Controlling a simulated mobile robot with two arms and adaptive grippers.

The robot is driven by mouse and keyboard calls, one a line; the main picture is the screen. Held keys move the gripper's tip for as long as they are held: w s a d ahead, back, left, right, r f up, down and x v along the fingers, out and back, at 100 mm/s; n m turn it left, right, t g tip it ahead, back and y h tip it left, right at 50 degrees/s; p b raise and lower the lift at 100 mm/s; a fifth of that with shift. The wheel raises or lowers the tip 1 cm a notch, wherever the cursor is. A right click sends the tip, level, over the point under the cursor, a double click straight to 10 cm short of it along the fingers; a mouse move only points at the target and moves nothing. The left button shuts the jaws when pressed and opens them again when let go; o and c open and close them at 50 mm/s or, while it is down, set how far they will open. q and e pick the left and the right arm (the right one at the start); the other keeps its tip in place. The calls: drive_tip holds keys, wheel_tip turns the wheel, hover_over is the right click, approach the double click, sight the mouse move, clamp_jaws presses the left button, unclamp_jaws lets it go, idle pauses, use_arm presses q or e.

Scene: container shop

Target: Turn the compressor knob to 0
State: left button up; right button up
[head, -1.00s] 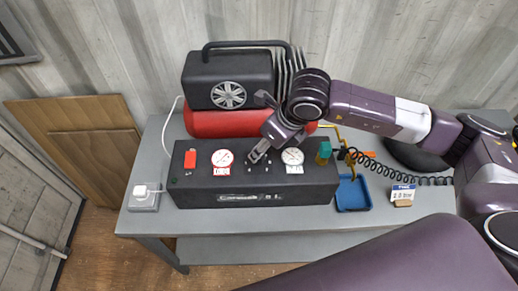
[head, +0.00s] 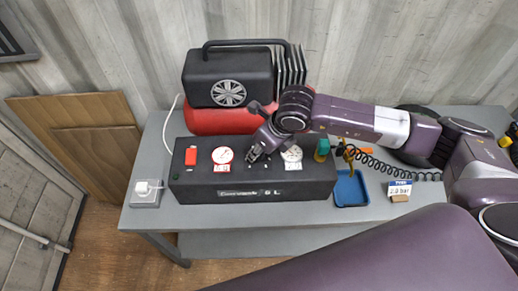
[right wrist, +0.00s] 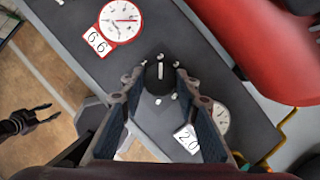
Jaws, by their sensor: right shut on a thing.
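The compressor (head: 250,190) is a black box with a red tank (head: 215,122) and black motor (head: 230,80) behind, on a grey table. Its round black knob (right wrist: 160,73) has a white line and small white marks around it. The line points towards the top of the right wrist view. My right gripper (head: 253,156) comes down on the panel between two gauges, its fingers (right wrist: 158,82) shut on the knob's sides. The knob is mostly hidden in the head view. My left gripper (right wrist: 42,116) shows at the left of the right wrist view, empty with fingers apart.
A red-rimmed gauge (right wrist: 121,20) reads 6.6; a white gauge (right wrist: 221,117) reads 2.0. A red switch (head: 191,156) is on the panel's left. A blue tray (head: 351,188), coiled black hose (head: 400,173) and "2.0 bar" sign (head: 400,188) are to the right.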

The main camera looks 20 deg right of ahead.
drive_tip(key=shift+c, duration=0.5)
drive_tip(key=shift+f+n+b, duration=0.2)
drive_tip(key=shift+n+b, duration=0.2)
drive_tip(key=shift+b, duration=0.45)
drive_tip(key=n+g+b, duration=0.1)
drive_tip(key=n+b, duration=0.2)
drive_tip(key=b, duration=0.2)
drive_tip(key=n+g+y+b, duration=0.1)
drive_tip(key=n+b, duration=0.3)
drive_tip(key=n+g+y+b, duration=0.1)
drive_tip(key=n+b, duration=0.3)
drive_tip(key=b, duration=0.1)
drive_tip(key=shift+w+d+g+b, duration=0.1)
drive_tip(key=shift+w+g+b, duration=0.2)
drive_tip(key=shift+w+b, duration=0.05)
drive_tip(key=n+g+b, duration=0.1)
drive_tip(key=n+b, duration=0.1)
drive_tip(key=n, duration=0.1)
drive_tip(key=shift+r, duration=0.1)
drive_tip(key=shift+w+r+n+g+b, duration=0.1)
drive_tip(key=shift+n+g+b, duration=0.5)
drive_tip(key=shift+n+b, duration=0.65)
drive_tip(key=shift+n, duration=0.45)
drive_tip(key=o, duration=1.2)
drive_tip(key=shift+c, duration=0.2)
